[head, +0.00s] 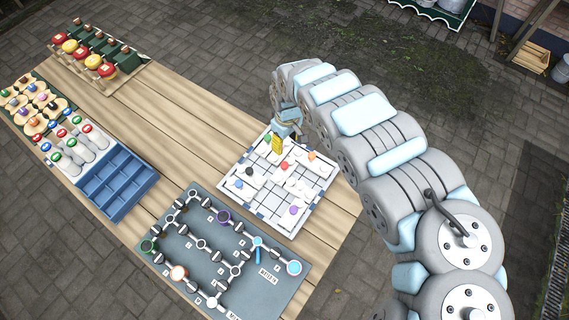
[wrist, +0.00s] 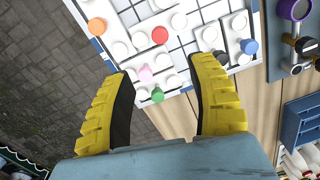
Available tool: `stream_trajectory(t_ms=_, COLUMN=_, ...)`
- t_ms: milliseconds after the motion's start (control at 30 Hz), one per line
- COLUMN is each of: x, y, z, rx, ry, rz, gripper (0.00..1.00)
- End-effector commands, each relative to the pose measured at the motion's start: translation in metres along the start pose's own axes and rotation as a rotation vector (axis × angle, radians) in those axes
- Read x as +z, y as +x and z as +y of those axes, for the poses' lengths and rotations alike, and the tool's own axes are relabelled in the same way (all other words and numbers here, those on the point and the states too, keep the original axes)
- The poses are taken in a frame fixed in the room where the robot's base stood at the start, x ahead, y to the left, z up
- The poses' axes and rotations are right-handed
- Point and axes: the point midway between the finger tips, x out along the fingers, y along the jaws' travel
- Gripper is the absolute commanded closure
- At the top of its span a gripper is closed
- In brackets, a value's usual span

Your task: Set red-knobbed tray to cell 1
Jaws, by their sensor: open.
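The red-knobbed tray (head: 285,165) is white and lies near the middle of the square gridded board (head: 265,213), among other white trays. Its red knob (wrist: 160,35) shows in the wrist view, beyond my fingertips and between their lines. My gripper (head: 279,147) hangs over the far edge of the board. In the wrist view its yellow fingers (wrist: 162,68) are spread wide with nothing between them that they touch. I cannot read any cell numbers, so cell 1 cannot be told.
Close neighbours carry orange (head: 312,155), blue (head: 249,170), black (head: 239,184) and purple (head: 293,209) knobs. A grey pipe board (head: 255,285) lies nearer and a blue compartment box (head: 113,185) to the left. Bare wooden planks (head: 190,115) lie behind and left.

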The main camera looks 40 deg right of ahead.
Motion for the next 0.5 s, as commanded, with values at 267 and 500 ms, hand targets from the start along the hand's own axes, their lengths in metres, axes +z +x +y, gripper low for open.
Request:
stream_trajectory(t_ms=267, x=-0.001, y=0.033, z=-0.003, rx=-0.004, ry=-0.002, rz=0.000, gripper=0.42)
stream_trajectory(t_ms=500, x=-0.002, y=0.057, z=-0.002, rx=-0.002, ry=-0.002, rz=0.003, gripper=0.42)
